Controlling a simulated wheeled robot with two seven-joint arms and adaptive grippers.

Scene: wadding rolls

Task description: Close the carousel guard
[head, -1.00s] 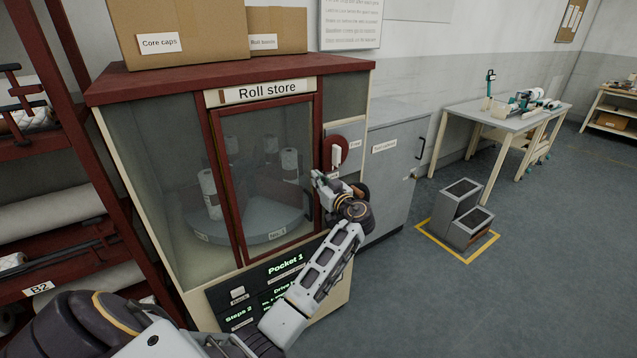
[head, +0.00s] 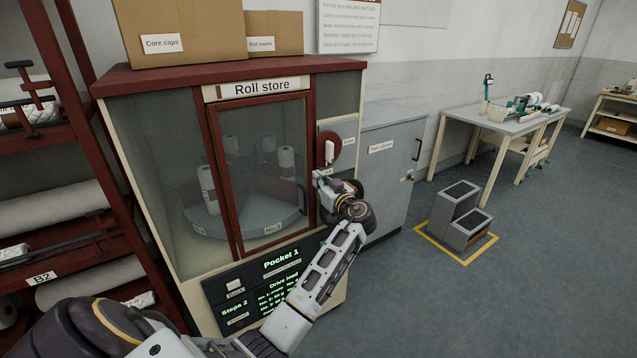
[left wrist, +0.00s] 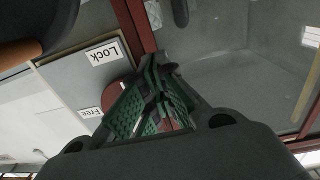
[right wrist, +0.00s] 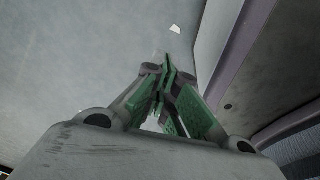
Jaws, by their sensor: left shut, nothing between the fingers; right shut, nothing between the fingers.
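The carousel guard (head: 264,165) is the red-framed clear door on the front of the roll store (head: 185,230). It looks in or nearly in its opening; I cannot tell whether it is fully shut. Behind it, white rolls (head: 209,190) stand on the grey carousel (head: 250,222). A red disc with a white handle (head: 329,152) is right of the guard. My left gripper (head: 316,178) is shut and empty by the guard's right edge, below the handle; contact is unclear. The left wrist view shows "Lock" (left wrist: 103,53) and "Free" (left wrist: 90,113) labels beside it. My right gripper (right wrist: 165,85) is shut and empty, seen only in its wrist view.
A grey cabinet (head: 392,180) adjoins the store on the right. A red rack (head: 75,150) stands close on the left. Grey steps (head: 461,215) sit inside a yellow floor outline. A workbench (head: 500,122) is farther back.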

